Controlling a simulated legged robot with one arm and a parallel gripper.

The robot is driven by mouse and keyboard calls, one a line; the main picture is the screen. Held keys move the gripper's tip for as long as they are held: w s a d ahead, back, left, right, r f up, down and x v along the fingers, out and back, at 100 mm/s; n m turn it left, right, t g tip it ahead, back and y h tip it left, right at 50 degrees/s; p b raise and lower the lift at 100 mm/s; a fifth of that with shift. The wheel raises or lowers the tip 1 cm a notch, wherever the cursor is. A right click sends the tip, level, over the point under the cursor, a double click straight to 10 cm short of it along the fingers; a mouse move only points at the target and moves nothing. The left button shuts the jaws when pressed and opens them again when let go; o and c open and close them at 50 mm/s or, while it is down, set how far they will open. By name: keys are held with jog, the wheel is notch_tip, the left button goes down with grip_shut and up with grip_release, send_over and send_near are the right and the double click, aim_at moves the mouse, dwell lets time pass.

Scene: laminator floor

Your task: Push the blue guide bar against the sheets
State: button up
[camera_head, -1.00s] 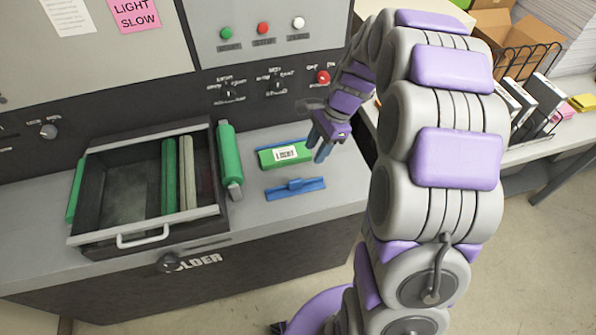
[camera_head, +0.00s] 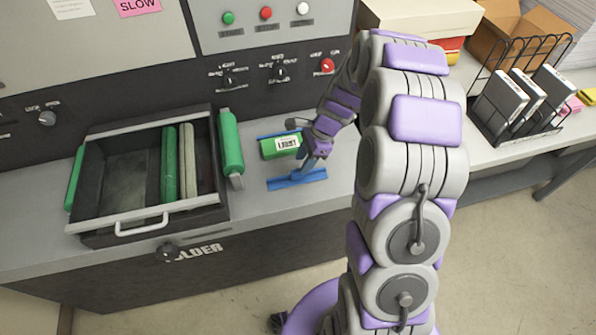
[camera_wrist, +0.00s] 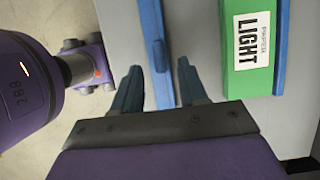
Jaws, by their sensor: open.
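The blue guide bar (camera_head: 297,180) lies flat on the grey worktop, in front of the green sheet stack (camera_head: 268,149) with its white LIGHT label. In the wrist view the bar (camera_wrist: 150,20) has a small raised knob (camera_wrist: 159,53), and a strip of bare worktop separates it from the green stack (camera_wrist: 236,84). A second blue bar (camera_head: 264,137) lies along the stack's far side. My gripper (camera_head: 310,168) is open over the near bar. In the wrist view its fingertips (camera_wrist: 160,72) are on either side of the bar near the knob; contact is unclear.
A green roller (camera_head: 231,145) stands left of the stack, beside an open drawer (camera_head: 100,226) holding green and grey rolls. The control panel (camera_head: 265,38) rises behind. A wire rack (camera_head: 540,125) with binders is at the right. Worktop right of the bars is partly clear.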

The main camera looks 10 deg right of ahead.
aim_at(297, 170)
jog(key=x, duration=0.5)
jog(key=shift+a+b, duration=0.2)
jog(key=shift+b, duration=0.2)
jog(key=shift+c, duration=0.3)
grip_shut()
